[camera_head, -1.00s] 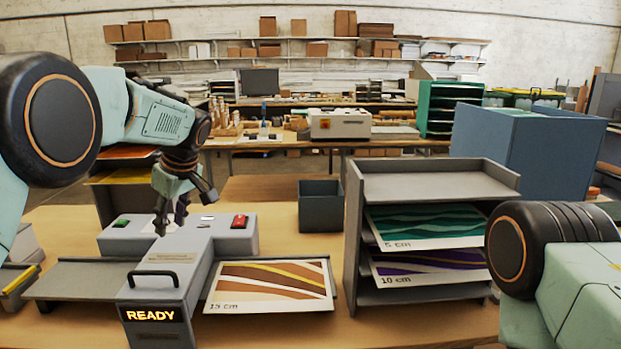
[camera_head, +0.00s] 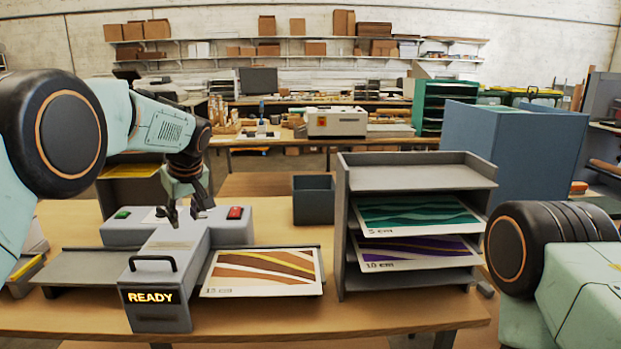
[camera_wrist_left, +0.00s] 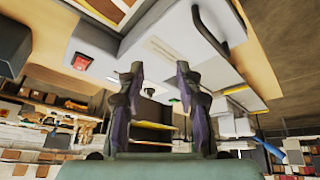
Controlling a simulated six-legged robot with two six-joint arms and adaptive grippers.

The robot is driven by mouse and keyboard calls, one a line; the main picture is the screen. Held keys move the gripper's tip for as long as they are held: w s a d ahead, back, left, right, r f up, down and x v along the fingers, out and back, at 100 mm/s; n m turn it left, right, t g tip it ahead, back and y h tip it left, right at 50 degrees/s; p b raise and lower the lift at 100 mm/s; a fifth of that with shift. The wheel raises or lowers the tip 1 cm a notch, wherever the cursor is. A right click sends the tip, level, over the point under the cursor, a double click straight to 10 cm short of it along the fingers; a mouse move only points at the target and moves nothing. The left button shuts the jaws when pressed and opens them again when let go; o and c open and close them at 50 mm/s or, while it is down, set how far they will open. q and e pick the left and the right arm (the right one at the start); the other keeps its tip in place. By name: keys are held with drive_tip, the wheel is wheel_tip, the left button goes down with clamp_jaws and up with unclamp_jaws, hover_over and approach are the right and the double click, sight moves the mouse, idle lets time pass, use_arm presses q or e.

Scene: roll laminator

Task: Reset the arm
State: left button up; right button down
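My left gripper (camera_head: 186,215) hangs above the grey laminator (camera_head: 165,260), between its green button (camera_head: 122,214) and red button (camera_head: 235,212). In the left wrist view its two fingers (camera_wrist_left: 158,75) stand apart with nothing between them, so it is open and empty. The laminator's display reads READY, and its black handle (camera_head: 152,262) shows at the front. A brown striped print marked 15 cm (camera_head: 262,270) lies on the laminator's right tray. Of my right arm only a dark joint and a pale link show at the right edge; its gripper is out of view.
A grey shelf rack (camera_head: 415,172) stands to the right, holding a green print (camera_head: 415,214) and a purple print (camera_head: 415,251). A dark open bin (camera_head: 314,202) stands behind. A large blue box (camera_head: 515,150) is at the back right. The table's front strip is clear.

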use_arm(q)
drive_tip(key=s+d+f+m+h+b, duration=0.1)
drive_tip(key=s+d+f+m+b, duration=0.3)
drive_tip(key=f, duration=0.6)
drive_tip(key=s+a+f+m+t+h, duration=0.1)
drive_tip(key=s+f, duration=0.5)
drive_tip(key=f, duration=0.5)
drive_tip(key=s+d+f+m+h+b, duration=0.1)
drive_tip(key=s+d+f+m, duration=0.3)
drive_tip(key=f, duration=0.6)
drive_tip(key=s+f+g+b, duration=0.1)
drive_tip(key=s+f+b, duration=0.2)
drive_tip(key=s, duration=1)
drive_tip(key=s+a+f+g+b, duration=0.1)
drive_tip(key=s+f+b, duration=0.3)
drive_tip(key=s+f, duration=0.5)
drive_tip(key=s+a+f+g+b, duration=0.1)
drive_tip(key=s+f+g+b, duration=0.2)
drive_tip(key=s+f, duration=0.4)
drive_tip(key=s+b, duration=0.1)
drive_tip(key=s, duration=0.8)
drive_tip(key=shift+s, duration=0.3)
drive_tip(key=shift+a, duration=0.15)
drive_tip(key=shift+r, duration=0.1)
